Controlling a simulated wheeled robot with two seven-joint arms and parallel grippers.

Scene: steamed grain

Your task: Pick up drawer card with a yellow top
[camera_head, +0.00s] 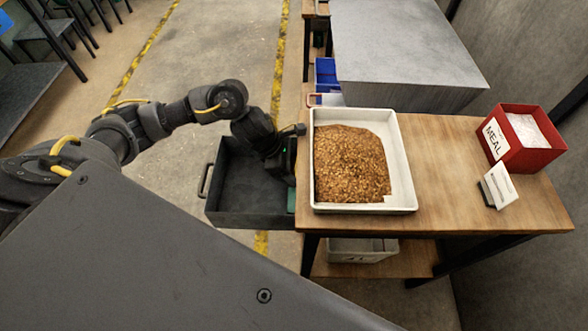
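A dark grey drawer (245,213) is pulled out at the left side of the wooden table, with a handle on its left end. Its visible floor is bare, except for a small teal patch (291,201) at its right end by the table edge. I see no card with a yellow top; the drawer's right end is partly hidden by my gripper and the tabletop. My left gripper (286,160) points down at the drawer's right end, close to the table edge. Its fingertips are hidden, so I cannot tell its opening. My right gripper is out of view.
A white tray (405,165) of brown grain stands on the wooden table (450,200), near its left edge. A red MEAL box (540,158) and a small white card on a dark stand (500,187) are at the right. A grey block (400,45) stands behind.

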